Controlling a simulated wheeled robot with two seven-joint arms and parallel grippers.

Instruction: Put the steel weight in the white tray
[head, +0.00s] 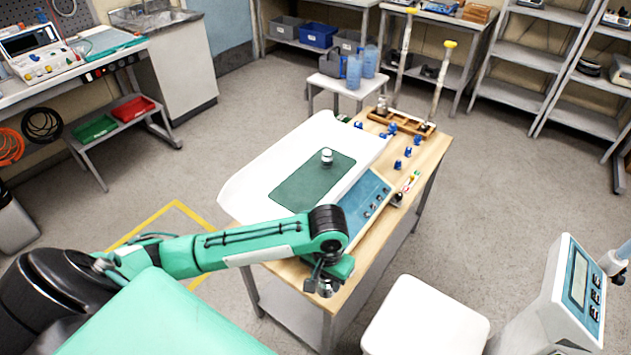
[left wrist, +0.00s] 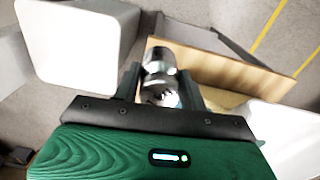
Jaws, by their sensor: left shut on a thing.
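The fingers hide part of this weight. The white tray (head: 247,184) lies on the table beyond my gripper, with a dark green mat (head: 300,187) in it. Another small steel weight (head: 327,157) stands upright on that mat. My right gripper is not in view.
Several small blue parts (head: 397,165) and a wooden rack with two upright rods (head: 402,121) are farther back. A white stool (head: 425,318) and a white device (head: 567,290) stand at the right.

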